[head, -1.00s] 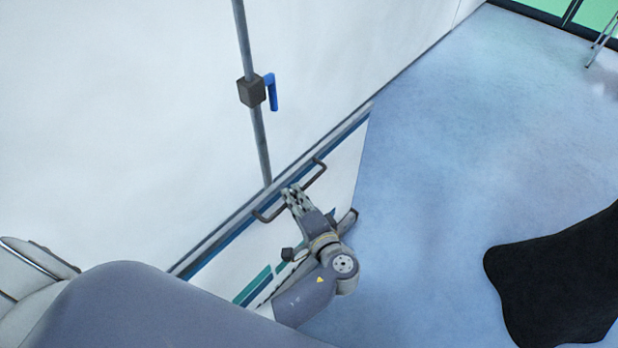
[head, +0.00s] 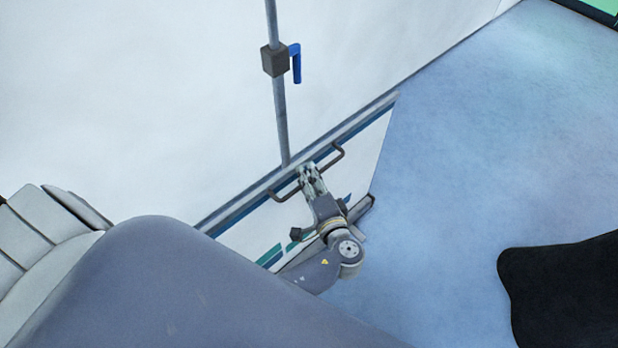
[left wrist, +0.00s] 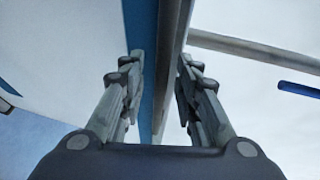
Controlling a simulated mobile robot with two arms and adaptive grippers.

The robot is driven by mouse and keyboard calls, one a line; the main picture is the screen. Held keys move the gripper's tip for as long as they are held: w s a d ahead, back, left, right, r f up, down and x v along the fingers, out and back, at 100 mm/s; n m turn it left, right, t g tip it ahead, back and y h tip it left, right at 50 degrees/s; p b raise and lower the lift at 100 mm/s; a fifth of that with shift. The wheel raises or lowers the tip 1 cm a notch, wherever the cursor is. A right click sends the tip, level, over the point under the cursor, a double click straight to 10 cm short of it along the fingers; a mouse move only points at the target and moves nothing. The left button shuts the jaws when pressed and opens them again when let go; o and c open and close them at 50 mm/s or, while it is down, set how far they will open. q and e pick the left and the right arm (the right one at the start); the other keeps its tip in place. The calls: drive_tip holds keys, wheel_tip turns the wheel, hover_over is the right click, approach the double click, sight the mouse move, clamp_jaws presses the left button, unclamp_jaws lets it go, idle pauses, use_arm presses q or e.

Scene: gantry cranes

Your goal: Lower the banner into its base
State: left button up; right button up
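The banner (head: 371,145) is a white sheet with blue and green stripes, hanging from a grey top rail (head: 232,206). A dark bracket handle (head: 337,159) is fixed along this rail. A grey pole (head: 281,120) rises behind the rail, with a dark clamp block (head: 274,59) and a blue lever (head: 296,63) above it. My left gripper (head: 308,174) is at the middle of the handle. In the left wrist view its fingers (left wrist: 160,58) stand apart, with the rail (left wrist: 172,40) running between them. The banner's base is hidden. My right gripper is out of view.
A large white surface (head: 120,90) stands behind the pole. A black shape (head: 560,290) at the lower right cannot be identified.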

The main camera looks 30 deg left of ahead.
use_arm(q)
drive_tip(key=shift+d, duration=0.1)
drive_tip(key=shift+s+d, duration=0.15)
drive_tip(key=shift+s, duration=0.05)
drive_tip(key=v, duration=1.1)
drive_tip(key=shift+s, duration=0.15)
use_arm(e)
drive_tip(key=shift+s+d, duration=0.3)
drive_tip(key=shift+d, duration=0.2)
use_arm(q)
drive_tip(key=shift+d, duration=0.1)
